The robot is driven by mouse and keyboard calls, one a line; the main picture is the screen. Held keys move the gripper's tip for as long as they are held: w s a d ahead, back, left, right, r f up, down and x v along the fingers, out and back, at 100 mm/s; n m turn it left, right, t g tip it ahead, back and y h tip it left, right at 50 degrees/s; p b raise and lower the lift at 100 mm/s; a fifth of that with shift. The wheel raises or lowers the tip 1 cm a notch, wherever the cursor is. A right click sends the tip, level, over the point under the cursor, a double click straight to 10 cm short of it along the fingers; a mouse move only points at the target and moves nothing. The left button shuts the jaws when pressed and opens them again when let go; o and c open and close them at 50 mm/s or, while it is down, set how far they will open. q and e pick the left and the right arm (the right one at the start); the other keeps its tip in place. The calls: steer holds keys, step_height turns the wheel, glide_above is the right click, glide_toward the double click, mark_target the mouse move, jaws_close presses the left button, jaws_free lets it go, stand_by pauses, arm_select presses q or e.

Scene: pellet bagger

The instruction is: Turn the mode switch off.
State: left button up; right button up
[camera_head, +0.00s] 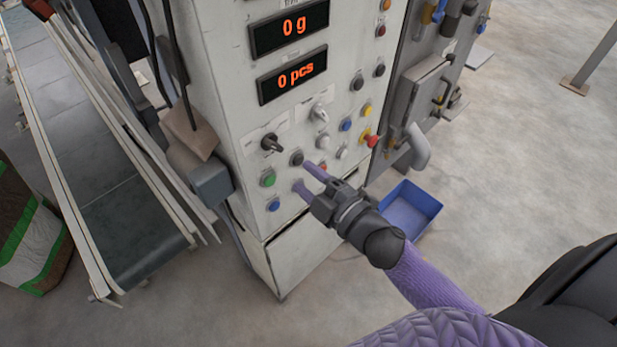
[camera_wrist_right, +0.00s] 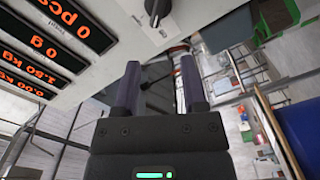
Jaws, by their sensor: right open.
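The white control panel (camera_head: 230,75) carries two rotary switches, a black one (camera_head: 271,143) at the left and a pale grey one (camera_head: 318,112) to its upper right. Their labels are too small to read, so I cannot tell which is the mode switch. My right gripper (camera_head: 307,179) is open and empty at the lower part of the panel, below and right of the black switch. In the right wrist view, a black knob (camera_wrist_right: 157,10) shows at the top, beyond the open fingers (camera_wrist_right: 161,82). My left gripper is not in view.
Push buttons crowd around the switches, including a green one (camera_head: 268,179), a blue one (camera_head: 274,204) and a red mushroom button (camera_head: 371,141). Orange displays (camera_head: 290,28) sit above. A conveyor (camera_head: 110,190) runs at left; a blue bin (camera_head: 412,207) stands at right.

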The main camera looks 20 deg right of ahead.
steer(key=m+t+y+b, duration=0.15)
steer(key=y+b, duration=0.35)
steer(key=b, duration=1.1)
glide_toward(279, 149)
steer(key=shift+g+y, duration=0.25)
steer(key=shift+y, duration=0.15)
steer(key=x, duration=0.9)
steer(key=shift+w, duration=0.15)
steer(key=shift+d, duration=0.1)
jaws_close()
